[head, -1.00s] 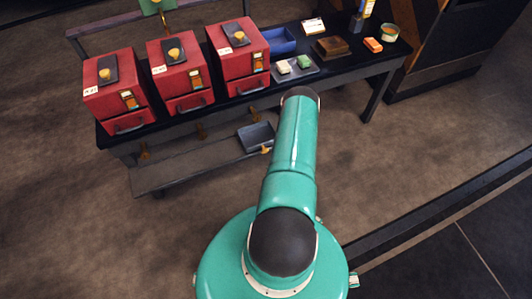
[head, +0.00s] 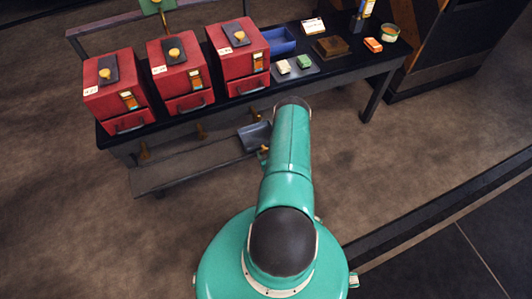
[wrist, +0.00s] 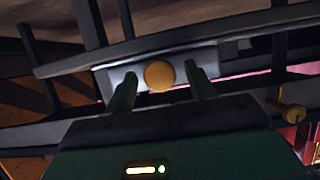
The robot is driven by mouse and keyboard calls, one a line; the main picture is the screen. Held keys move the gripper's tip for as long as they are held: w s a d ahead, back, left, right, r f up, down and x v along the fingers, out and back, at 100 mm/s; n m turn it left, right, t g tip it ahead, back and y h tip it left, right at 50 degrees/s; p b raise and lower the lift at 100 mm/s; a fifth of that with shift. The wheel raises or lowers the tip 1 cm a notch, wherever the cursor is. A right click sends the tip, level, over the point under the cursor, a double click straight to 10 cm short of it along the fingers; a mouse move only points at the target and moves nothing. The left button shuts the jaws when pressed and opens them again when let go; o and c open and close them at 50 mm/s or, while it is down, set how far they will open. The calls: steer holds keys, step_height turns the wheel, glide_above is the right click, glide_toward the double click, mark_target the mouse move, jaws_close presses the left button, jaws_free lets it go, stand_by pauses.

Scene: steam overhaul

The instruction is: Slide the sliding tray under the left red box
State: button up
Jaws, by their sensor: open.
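The sliding tray (head: 252,137) is a shallow grey tray on the low rail shelf, below the right red box; my arm covers its right edge. In the wrist view, its pale front (wrist: 121,77) carries a round brass knob (wrist: 159,75). My gripper (wrist: 162,76) is open, with one finger on each side of the knob in the picture; contact is not clear. The gripper is hidden behind my arm in the head view. The left red box (head: 117,92) stands on the table's left end, with the middle red box (head: 180,75) and right red box (head: 238,55) beside it.
The low shelf (head: 180,168) is clear left of the tray, below the left and middle boxes. Brass fittings, such as one at the left (head: 143,150), hang under the black tabletop (head: 340,70). A blue bin (head: 280,42) and small items stand on the table's right.

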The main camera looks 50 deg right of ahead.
steer(key=shift+c, duration=0.4)
jaws_close()
steer(key=shift+w, duration=0.1)
